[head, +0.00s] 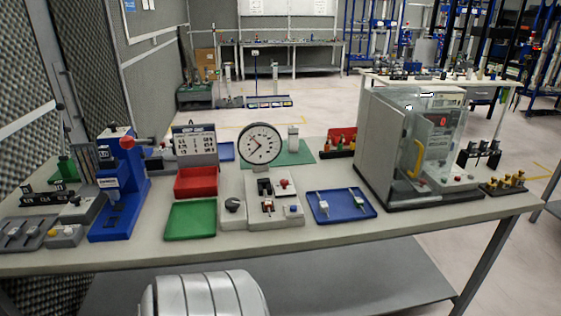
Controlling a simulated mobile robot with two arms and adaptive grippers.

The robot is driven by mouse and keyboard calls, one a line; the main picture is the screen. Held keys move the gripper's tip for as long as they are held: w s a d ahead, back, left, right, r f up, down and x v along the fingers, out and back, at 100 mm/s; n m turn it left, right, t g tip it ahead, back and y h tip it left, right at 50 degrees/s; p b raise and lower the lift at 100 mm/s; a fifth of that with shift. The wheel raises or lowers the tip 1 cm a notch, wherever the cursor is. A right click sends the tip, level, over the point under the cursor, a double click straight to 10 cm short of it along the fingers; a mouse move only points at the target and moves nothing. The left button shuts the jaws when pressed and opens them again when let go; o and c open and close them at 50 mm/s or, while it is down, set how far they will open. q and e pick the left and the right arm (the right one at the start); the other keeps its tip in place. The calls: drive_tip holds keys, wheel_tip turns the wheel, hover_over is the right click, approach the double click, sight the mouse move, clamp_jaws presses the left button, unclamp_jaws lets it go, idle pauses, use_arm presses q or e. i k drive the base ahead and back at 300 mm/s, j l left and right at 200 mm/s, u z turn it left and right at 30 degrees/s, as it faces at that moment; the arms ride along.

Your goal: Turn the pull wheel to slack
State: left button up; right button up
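A dial gauge (260,144) with a white face and dark rim stands on a light grey tester base (284,214) in the middle of the bench. The gauge needle is too small to read surely. Neither of my grippers shows in the head view.
A green tray (190,221), a red bin (196,182) and a blue press (120,190) stand left of the tester. A blue tray (341,212) with small pieces lies right, before a clear-sided cabinet (412,150). The bench's front edge (400,227) is mostly bare.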

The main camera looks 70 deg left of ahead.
sight(233, 203)
drive_tip(key=u, duration=1.9)
